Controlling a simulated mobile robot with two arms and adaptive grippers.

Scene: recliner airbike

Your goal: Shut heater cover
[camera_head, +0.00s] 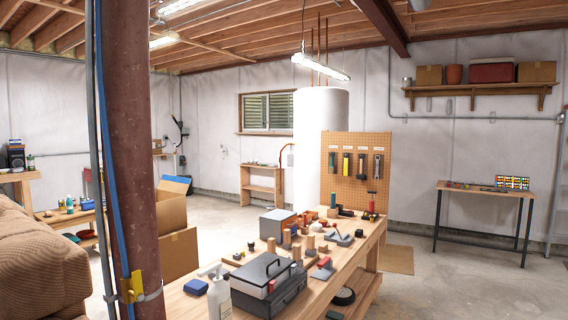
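A tall white cylinder (312,112), which looks like a water heater, stands near the back wall behind the workbench. Copper pipes rise above it. Its lower part is hidden by a pegboard (384,141) and by the bench clutter. I cannot make out an open cover or door on the side that shows. Neither of my grippers is in view.
A cluttered wooden workbench (355,255) stands in front of the heater, bearing a dark toolbox (272,284). A rusty pillar (135,170), a cardboard box (178,255) and a brown recliner (40,265) fill the left. Concrete floor (450,285) is clear at right.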

